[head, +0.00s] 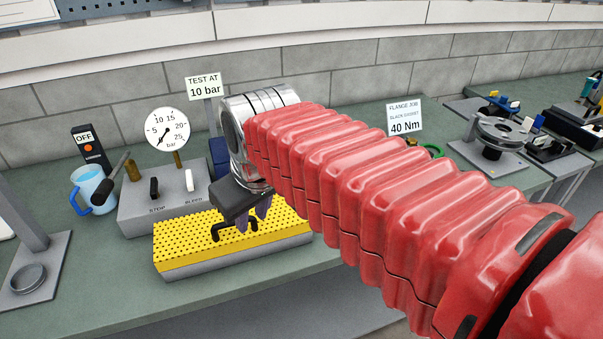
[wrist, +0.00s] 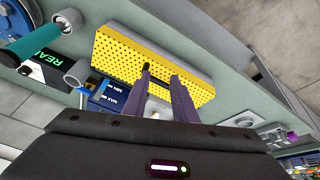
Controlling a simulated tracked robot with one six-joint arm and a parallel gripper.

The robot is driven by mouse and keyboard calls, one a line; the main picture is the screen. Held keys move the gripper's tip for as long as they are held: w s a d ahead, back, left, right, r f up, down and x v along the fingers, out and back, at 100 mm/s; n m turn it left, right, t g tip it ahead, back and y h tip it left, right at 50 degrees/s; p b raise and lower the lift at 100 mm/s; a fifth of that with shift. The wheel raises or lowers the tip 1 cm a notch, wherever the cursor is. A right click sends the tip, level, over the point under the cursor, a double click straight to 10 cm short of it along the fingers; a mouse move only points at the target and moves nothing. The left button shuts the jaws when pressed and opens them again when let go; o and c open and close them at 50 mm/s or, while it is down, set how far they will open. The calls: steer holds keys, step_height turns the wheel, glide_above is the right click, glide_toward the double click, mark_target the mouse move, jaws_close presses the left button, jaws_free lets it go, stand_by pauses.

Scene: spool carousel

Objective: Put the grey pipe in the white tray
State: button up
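My gripper (head: 252,214) is over the yellow perforated plate, fingers pointing down. In the wrist view my gripper (wrist: 161,76) has two purple-grey fingers with a gap between them. The yellow plate shows through the gap and I see nothing held there. I cannot pick out the grey pipe with certainty; short grey cylindrical parts (wrist: 77,73) show at the left of the wrist view. I cannot make out the white tray; only a small white edge (head: 5,222) shows at the far left of the head view. My red-sleeved arm hides much of the bench.
The yellow perforated plate (head: 170,262) sits on the green bench. Behind it are a grey test box (head: 135,212) with switches, a gauge (head: 167,128) and a blue mug (head: 93,187). A grey stand (head: 45,262) is left. Flange equipment (head: 490,143) stands right. The front left bench is clear.

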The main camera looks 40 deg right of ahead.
steer(key=w+d+n+g, duration=0.3)
steer(key=w+d+n, duration=0.1)
steer(key=w+d, duration=1.3)
steer(key=w+d+f+n+g, duration=0.1)
steer(key=w+d+f+n, duration=0.1)
steer(key=w+d+f, duration=0.2)
steer(key=d+f, duration=0.1)
steer(key=d, duration=0.2)
steer(key=shift+w+d, duration=0.3)
steer(key=shift+d, duration=0.1)
steer(key=shift+f, duration=4.25)
steer(key=shift+f, duration=0.1)
steer(key=shift+a+f, duration=0.15)
steer(key=shift+f, duration=2.35)
